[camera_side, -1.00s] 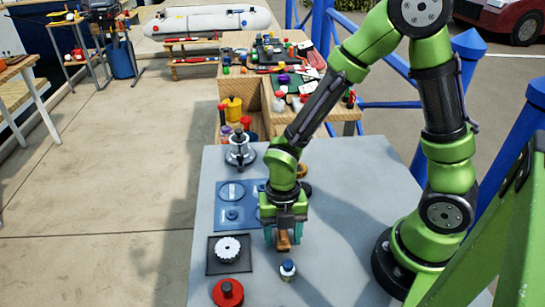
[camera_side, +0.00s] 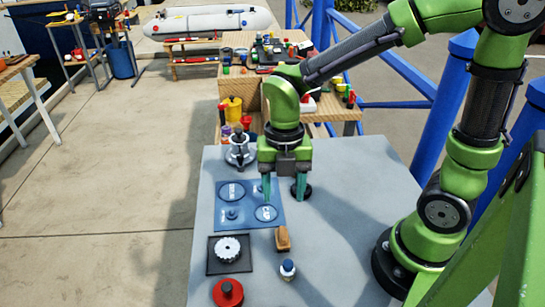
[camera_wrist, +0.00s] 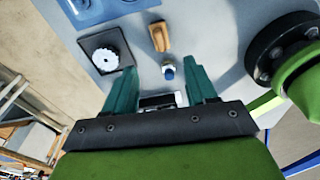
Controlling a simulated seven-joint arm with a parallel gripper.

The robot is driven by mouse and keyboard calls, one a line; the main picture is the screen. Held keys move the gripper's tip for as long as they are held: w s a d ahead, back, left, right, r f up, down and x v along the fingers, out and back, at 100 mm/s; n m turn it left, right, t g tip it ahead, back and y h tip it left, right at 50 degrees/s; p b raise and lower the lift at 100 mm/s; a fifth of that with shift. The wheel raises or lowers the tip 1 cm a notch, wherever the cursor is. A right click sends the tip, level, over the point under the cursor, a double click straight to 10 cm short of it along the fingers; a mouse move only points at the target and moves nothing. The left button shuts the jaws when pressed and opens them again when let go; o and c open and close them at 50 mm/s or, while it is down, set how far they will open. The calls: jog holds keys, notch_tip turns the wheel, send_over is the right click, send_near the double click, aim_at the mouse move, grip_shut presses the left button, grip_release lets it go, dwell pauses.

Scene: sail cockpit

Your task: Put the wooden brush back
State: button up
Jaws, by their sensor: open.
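The wooden brush (camera_side: 283,239) lies on the grey table in front of the blue mat, apart from my gripper. It also shows near the top of the wrist view (camera_wrist: 159,37). My gripper (camera_side: 284,199) is open and empty, raised above the table and farther back than the brush. Its two teal fingers also show in the wrist view (camera_wrist: 164,82). The blue mat (camera_side: 277,190) has round outlines. A dark round piece (camera_side: 301,192) stands at the right finger, partly hidden by it.
A white toothed wheel (camera_side: 228,248) sits on a black square plate left of the brush. A blue-capped white bottle (camera_side: 288,268) and a red round piece (camera_side: 228,292) stand in front. A silver winch-like piece (camera_side: 240,152) stands at the back left. The table's right part is clear.

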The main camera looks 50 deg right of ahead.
jog(key=s+d+r+m+t, duration=0.1)
jog(key=d+r+m+t, duration=0.2)
jog(key=m, duration=1.2)
jog(key=s+d+r+m+t+y, duration=0.1)
jog(key=d+r+m+t, duration=0.3)
jog(key=r+m, duration=0.4)
jog(key=s+m+t, duration=0.1)
jog(key=m, duration=0.6)
jog(key=shift+r, duration=0.15)
